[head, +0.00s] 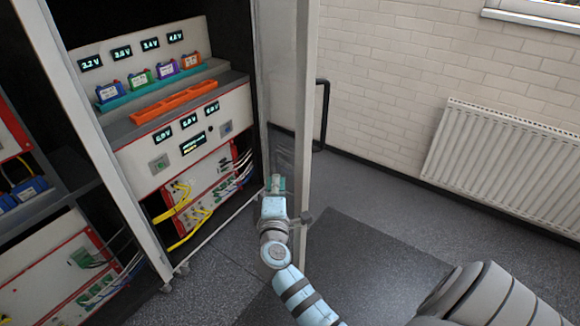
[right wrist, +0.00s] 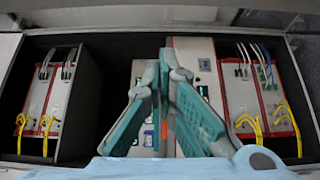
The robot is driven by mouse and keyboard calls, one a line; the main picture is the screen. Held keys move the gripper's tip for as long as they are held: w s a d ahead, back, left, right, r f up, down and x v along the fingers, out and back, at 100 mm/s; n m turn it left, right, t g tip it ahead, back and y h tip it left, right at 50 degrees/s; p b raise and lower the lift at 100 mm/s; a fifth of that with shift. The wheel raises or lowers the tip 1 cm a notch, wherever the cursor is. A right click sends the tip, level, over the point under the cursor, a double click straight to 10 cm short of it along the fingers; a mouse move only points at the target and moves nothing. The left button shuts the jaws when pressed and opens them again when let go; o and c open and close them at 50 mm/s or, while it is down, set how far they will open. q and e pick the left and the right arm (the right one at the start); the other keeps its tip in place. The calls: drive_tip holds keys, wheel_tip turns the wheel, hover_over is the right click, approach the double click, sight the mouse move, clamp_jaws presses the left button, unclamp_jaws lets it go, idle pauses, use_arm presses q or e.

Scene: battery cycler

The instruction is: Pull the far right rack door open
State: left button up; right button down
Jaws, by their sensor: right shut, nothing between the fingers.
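The far right rack (head: 125,140) stands with its front uncovered in the head view. Its door (head: 306,110) is swung out and seen nearly edge-on, with a black bar handle (head: 325,115) on its outer right side. My right gripper (head: 276,182) is low at the inner, rack-facing side of the door. I cannot tell whether it touches the panel. In the right wrist view its teal fingers (right wrist: 166,58) meet at the tips with nothing between them, in front of the rack equipment. My left gripper is out of view.
The rack holds small coloured batteries in a teal tray (head: 155,86), an empty orange tray (head: 173,103) and yellow cables (head: 180,205). A radiator (head: 505,160) is on the brick wall. The floor (head: 370,200) right of the door is clear.

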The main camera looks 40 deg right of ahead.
drive_tip(key=w+d, duration=0.3)
drive_tip(key=d, duration=0.4)
drive_tip(key=shift+w+d+p, duration=0.35)
drive_tip(key=shift+d+p, duration=0.05)
drive_tip(key=shift+f, duration=0.1)
